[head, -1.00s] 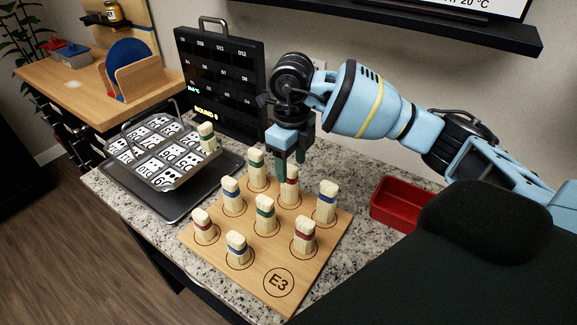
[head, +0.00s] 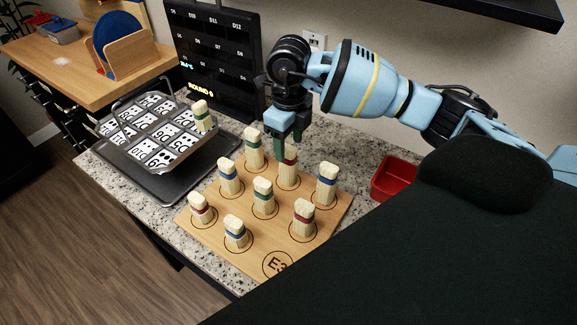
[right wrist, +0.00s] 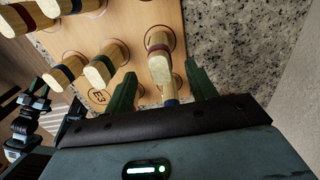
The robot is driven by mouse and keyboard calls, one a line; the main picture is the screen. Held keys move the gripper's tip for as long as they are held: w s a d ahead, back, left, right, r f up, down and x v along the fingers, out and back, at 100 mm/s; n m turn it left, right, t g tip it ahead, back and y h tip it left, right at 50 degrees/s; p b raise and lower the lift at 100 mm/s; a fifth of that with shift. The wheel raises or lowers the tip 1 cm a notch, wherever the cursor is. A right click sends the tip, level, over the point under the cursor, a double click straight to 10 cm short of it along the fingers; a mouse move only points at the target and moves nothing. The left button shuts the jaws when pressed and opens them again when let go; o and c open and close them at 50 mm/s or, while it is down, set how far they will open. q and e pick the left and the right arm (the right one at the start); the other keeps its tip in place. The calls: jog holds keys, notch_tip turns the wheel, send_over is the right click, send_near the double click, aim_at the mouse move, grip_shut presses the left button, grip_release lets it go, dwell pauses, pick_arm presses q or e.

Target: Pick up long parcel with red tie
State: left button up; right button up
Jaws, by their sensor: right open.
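Three pale parcels with red ties stand upright on the wooden board. One red-tied parcel (head: 289,177) is at the back right of the board, its top partly hidden by my right gripper. Another (head: 303,218) stands at the front right, and a shorter-looking one (head: 200,208) at the left. My right gripper (head: 290,146) is open, pointing down at the top of the back red-tied parcel. In the right wrist view a red-tied parcel (right wrist: 159,62) shows between the green fingers, with no visible grip on it.
The wooden board (head: 245,262) also carries blue-tied (head: 327,184) and green-tied (head: 263,196) parcels, close around my right gripper. A tilted tray (head: 150,130) with a green-tied parcel (head: 201,116) is at left. A black display (head: 215,60) stands behind; a red bin (head: 391,180) is at right.

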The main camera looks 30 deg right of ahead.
jog(key=shift+w+f, duration=0.1)
jog(key=shift+f, duration=2.3)
jog(key=shift+c, duration=0.5)
jog(key=c, duration=1.1)
jog(key=shift+o, duration=0.2)
jog(key=shift+r, duration=0.1)
notch_tip(320, 180, up, 10)
